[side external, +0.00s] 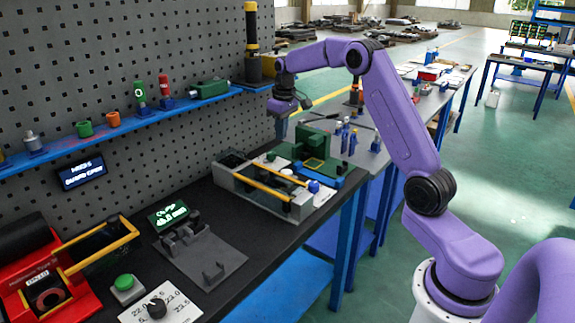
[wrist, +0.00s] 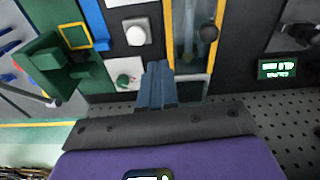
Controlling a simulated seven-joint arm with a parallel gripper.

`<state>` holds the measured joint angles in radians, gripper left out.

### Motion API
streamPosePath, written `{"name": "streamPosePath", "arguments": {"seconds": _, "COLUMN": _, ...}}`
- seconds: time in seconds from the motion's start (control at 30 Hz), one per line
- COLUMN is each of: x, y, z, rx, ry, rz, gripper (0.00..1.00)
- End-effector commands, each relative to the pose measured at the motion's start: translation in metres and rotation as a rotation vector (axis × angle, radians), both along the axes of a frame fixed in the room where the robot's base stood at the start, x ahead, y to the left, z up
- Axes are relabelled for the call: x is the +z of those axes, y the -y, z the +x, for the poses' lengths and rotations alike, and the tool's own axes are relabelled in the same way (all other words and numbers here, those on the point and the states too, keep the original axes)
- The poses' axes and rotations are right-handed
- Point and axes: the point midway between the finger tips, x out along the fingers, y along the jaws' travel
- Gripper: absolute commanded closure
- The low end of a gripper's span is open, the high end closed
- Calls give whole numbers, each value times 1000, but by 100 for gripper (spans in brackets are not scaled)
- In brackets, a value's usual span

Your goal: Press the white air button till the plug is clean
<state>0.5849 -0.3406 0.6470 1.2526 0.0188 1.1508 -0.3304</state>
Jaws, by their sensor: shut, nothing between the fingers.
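The white button (wrist: 138,33) sits on a grey square base in the wrist view, beside a chamber (wrist: 211,72) with yellow rails. In the side view my gripper (side external: 281,124) hangs above the bench near the pegboard, apart from the button. I cannot make out the plug.
A green fixture (side external: 315,145) stands behind the chamber unit. A small panel with a green knob (wrist: 123,80) lies near my fingertips in the wrist view. A black ball knob (wrist: 208,32) is over the chamber. A green-lit display (side external: 168,216) and a grey stand (side external: 203,257) are to the left.

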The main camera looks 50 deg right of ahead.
Motion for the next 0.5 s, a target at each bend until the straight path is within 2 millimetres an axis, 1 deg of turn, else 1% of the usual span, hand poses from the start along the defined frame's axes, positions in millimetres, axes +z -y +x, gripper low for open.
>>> {"name": "streamPosePath", "arguments": {"seconds": 0.03, "x": -3, "y": 14, "z": 2, "rx": -23, "ry": 0, "rz": 0, "gripper": 100}}
{"name": "streamPosePath", "arguments": {"seconds": 0.1, "x": -6, "y": 29, "z": 4, "rx": -46, "ry": 3, "rz": -1, "gripper": 100}}
{"name": "streamPosePath", "arguments": {"seconds": 0.2, "x": -8, "y": 43, "z": 4, "rx": -66, "ry": 4, "rz": -2, "gripper": 100}}
{"name": "streamPosePath", "arguments": {"seconds": 0.3, "x": -9, "y": 49, "z": 4, "rx": -76, "ry": 4, "rz": -2, "gripper": 100}}
{"name": "streamPosePath", "arguments": {"seconds": 0.5, "x": -9, "y": 51, "z": 4, "rx": -79, "ry": 4, "rz": -2, "gripper": 100}}
